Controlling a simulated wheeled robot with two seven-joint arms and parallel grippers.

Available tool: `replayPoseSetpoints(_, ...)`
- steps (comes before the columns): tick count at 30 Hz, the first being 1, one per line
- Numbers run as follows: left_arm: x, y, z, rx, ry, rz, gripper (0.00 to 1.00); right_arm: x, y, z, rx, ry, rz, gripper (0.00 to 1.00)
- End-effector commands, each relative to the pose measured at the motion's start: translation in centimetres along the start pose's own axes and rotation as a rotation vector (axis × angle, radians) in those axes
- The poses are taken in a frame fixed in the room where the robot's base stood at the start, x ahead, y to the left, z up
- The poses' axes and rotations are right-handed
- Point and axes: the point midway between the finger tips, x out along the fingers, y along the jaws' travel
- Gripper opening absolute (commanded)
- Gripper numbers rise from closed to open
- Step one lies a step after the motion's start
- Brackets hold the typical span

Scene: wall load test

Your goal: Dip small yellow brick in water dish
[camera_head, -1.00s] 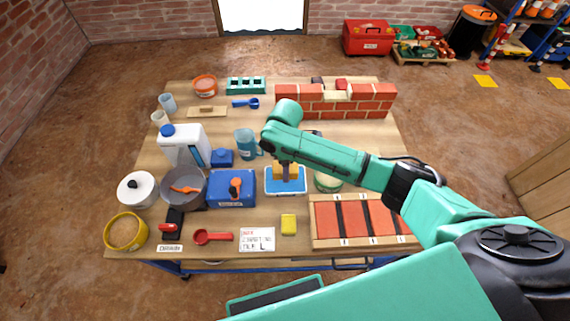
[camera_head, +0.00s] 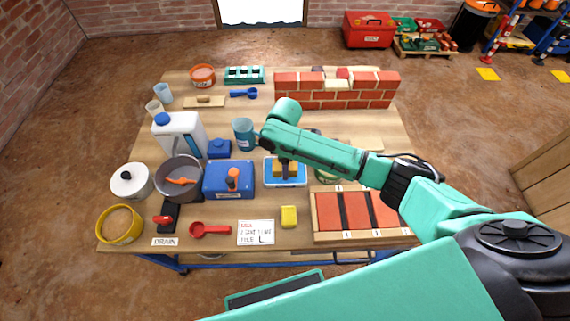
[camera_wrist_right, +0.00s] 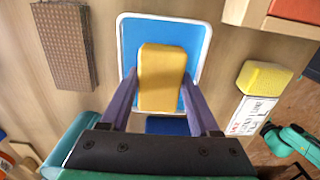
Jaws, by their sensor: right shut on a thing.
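The small yellow brick (camera_wrist_right: 163,78) is between the fingers of my right gripper (camera_wrist_right: 160,98), which is shut on it. In the head view the brick (camera_head: 285,170) is at the water dish (camera_head: 270,183), a white-rimmed tray with blue inside. In the wrist view the dish (camera_wrist_right: 201,38) lies behind the brick, its rim visible around it. I cannot tell whether the brick touches the water. The right arm comes in from the right and hides part of the dish's far side. My left gripper is not in view.
A yellow block (camera_head: 289,217) lies in front of the dish, beside a white card (camera_head: 256,233). A blue box (camera_head: 228,180) stands left of the dish, a framed red panel (camera_head: 360,214) right. A brick wall (camera_head: 336,92) stands behind. A brown textured slab (camera_wrist_right: 64,45) shows in the wrist view.

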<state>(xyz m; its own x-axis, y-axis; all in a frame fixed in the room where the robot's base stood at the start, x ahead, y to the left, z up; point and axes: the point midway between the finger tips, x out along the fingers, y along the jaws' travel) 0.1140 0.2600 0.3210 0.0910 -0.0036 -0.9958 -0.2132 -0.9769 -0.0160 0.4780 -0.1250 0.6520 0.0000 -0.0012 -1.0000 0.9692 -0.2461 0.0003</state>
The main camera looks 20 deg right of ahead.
Motion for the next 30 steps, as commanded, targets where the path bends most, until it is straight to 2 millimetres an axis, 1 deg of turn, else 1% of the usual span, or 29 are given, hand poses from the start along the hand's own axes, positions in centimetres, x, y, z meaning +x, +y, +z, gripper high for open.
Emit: replayPoseSetpoints(30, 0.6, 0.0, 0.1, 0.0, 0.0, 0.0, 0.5, 1.1, 0.0, 0.0, 0.0, 0.0, 0.0, 0.18)
